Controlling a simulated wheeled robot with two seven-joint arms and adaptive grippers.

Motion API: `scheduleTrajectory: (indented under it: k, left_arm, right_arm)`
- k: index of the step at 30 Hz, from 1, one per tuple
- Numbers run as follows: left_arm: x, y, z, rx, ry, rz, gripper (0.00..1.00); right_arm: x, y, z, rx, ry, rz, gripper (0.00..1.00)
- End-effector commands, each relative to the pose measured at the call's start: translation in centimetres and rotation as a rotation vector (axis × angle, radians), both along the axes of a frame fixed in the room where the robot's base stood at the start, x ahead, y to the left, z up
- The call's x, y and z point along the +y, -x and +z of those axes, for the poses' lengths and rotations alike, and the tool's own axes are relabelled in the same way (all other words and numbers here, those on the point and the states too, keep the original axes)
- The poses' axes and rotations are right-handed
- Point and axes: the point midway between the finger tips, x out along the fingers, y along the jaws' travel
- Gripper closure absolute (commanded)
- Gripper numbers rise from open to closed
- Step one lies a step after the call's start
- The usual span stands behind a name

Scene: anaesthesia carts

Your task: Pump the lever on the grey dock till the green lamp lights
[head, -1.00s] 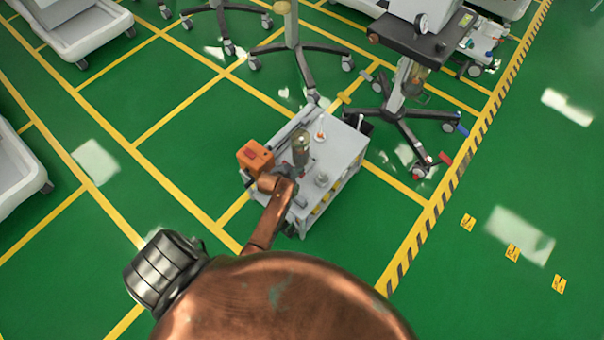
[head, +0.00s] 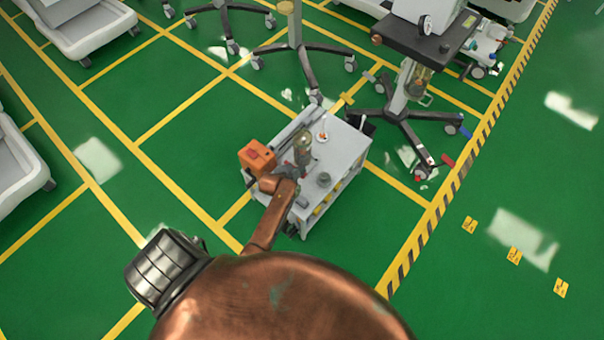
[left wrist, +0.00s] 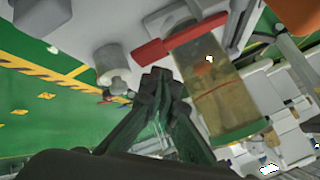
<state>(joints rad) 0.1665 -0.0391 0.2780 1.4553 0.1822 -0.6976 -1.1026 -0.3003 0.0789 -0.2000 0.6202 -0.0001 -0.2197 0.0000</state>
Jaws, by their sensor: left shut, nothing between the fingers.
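A red lever (left wrist: 180,38) shows in the left wrist view, sticking out across the upper end of a clear canister (left wrist: 208,75) with amber contents and a green band. The canister (head: 303,146) also stands on the small grey cart in the head view. My left gripper (left wrist: 160,80) is shut and empty. Its fingertips are just below the lever in that picture and look apart from it; contact is hard to judge. In the head view the left gripper (head: 291,170) is beside the canister. I cannot make out a lit green lamp. My right gripper is out of view.
An orange box (head: 257,158) sits at the left edge of the grey cart (head: 343,150). A small grey cylinder (head: 323,180) stands on its top, also seen in the left wrist view (left wrist: 112,65). A wheeled stand (head: 405,100) is behind it. Green floor is free on both sides.

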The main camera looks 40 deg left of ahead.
Motion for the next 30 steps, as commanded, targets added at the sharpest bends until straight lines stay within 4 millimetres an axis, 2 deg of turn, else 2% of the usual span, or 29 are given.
scheduleTrajectory:
  k: [30]
  left_arm:
    - [0.02,0.01,-0.84,0.0,0.0,0.0,1.0]
  right_arm:
    - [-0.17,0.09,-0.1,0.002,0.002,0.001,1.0]
